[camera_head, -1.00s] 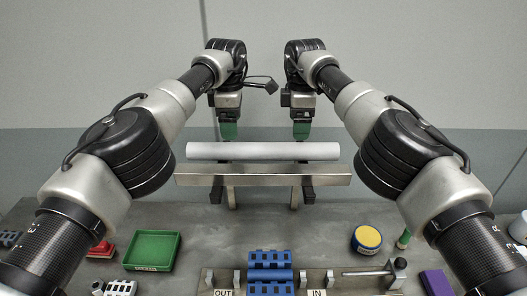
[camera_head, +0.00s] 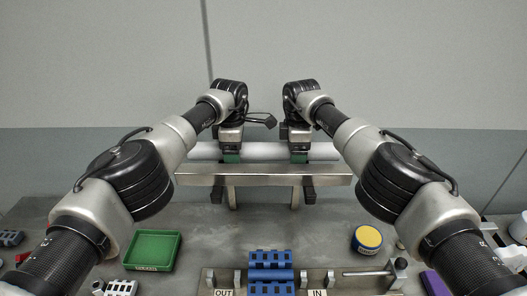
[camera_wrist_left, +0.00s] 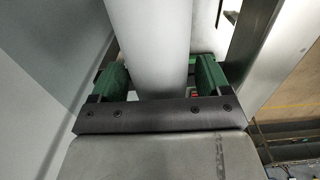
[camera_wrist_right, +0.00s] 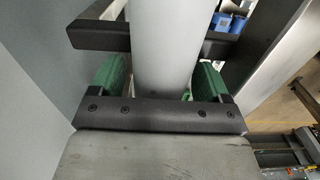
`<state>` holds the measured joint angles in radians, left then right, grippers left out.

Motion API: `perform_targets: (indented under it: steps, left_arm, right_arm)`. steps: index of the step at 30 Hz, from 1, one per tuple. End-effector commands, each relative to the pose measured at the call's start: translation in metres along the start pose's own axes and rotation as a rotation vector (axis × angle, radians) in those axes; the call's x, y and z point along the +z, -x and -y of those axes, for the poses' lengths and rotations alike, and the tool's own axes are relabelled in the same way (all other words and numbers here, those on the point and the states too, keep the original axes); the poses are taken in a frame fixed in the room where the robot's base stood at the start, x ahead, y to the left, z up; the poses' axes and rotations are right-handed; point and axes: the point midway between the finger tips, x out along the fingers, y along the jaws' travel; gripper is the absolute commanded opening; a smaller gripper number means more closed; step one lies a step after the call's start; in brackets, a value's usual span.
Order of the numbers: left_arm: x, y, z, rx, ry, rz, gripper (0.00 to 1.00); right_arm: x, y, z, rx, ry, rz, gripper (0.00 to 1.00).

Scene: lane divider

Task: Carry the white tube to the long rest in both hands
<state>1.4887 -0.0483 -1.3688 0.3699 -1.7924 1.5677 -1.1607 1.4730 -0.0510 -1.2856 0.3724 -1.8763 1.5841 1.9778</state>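The white tube (camera_head: 264,151) lies level, left to right, just behind a long metal rail (camera_head: 262,180) at the far side of the table. My left gripper (camera_wrist_left: 160,80) is down around the tube's left part, its green fingers on either side. My right gripper (camera_wrist_right: 160,80) straddles its right part the same way. Both grippers look open, with narrow gaps beside the tube. A dark crossbar (camera_wrist_right: 90,36) passes by the tube in the right wrist view. I cannot tell for certain which part is the long rest.
The rail stands on metal legs with dark feet (camera_head: 309,194). Nearer are a green tray (camera_head: 152,251), a blue block (camera_head: 270,272) on a fixture plate, a yellow-topped round tin (camera_head: 368,238) and a purple block (camera_head: 434,283). The table's middle is clear.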

Motion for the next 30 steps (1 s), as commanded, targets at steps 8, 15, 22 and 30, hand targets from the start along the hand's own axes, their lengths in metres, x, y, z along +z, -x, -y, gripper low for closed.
perform_targets:
  steps: [8,15,22,30]
  left_arm:
    - [0.0,0.0,0.0,0.0,0.0,0.0,0.34]
    - [0.0,0.0,0.0,0.0,0.0,0.0,0.0]
    - [0.0,0.002,0.0,0.002,0.0,0.001,0.0]
    - [0.0,0.012,0.0,0.002,0.0,0.001,0.0]
  right_arm:
    - [0.0,0.0,0.0,0.0,0.0,0.0,0.34]
    - [0.0,0.001,0.0,0.0,0.0,0.0,0.0]
    - [0.0,0.002,0.0,0.002,0.001,-0.001,0.0]
    - [0.0,0.012,0.0,0.002,0.001,-0.001,0.0]
